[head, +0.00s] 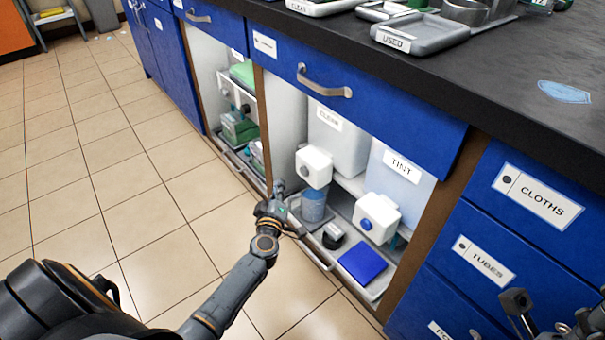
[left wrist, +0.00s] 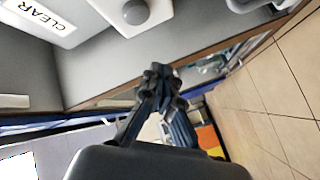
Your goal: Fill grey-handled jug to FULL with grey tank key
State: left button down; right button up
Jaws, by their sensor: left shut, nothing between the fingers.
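The tank labelled CLEAR (head: 338,140) stands in the open bay under the counter. Its white tap block (head: 314,167) carries a round grey key (head: 304,172), which also shows at the top of the left wrist view (left wrist: 135,12). A jug with a bluish body (head: 313,206) stands below this tap; its handle and fill mark cannot be made out. My left gripper (head: 278,190) is shut and empty, left of the jug and lower than the key. Its closed fingertips show in the left wrist view (left wrist: 160,70). My right gripper (head: 515,302) is partly visible at lower right.
The TINT tank (head: 402,165) has a white tap block with a blue key (head: 366,224). A dark object (head: 333,236) and a blue flat block (head: 363,262) sit in the pull-out tray.

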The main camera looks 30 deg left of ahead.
aim_at(300, 166)
pick_arm(q)
jog(key=shift+w+d, duration=0.35)
jog(key=shift+w, duration=0.45)
jog(key=shift+w+d, duration=0.3)
jog(key=shift+w, duration=0.45)
jog(key=shift+w+d, duration=0.35)
jog(key=shift+w, duration=0.45)
jog(key=shift+w, duration=0.15)
jog(key=shift+w+d, duration=0.15)
jog(key=shift+w, duration=0.1)
jog(key=shift+w+d, duration=0.2)
jog(key=shift+w, duration=0.3)
dwell(2.9)
jog(key=shift+s, duration=0.15)
dwell(1.1)
jog(key=shift+s+a+p, duration=0.35)
jog(key=shift+s, duration=0.4)
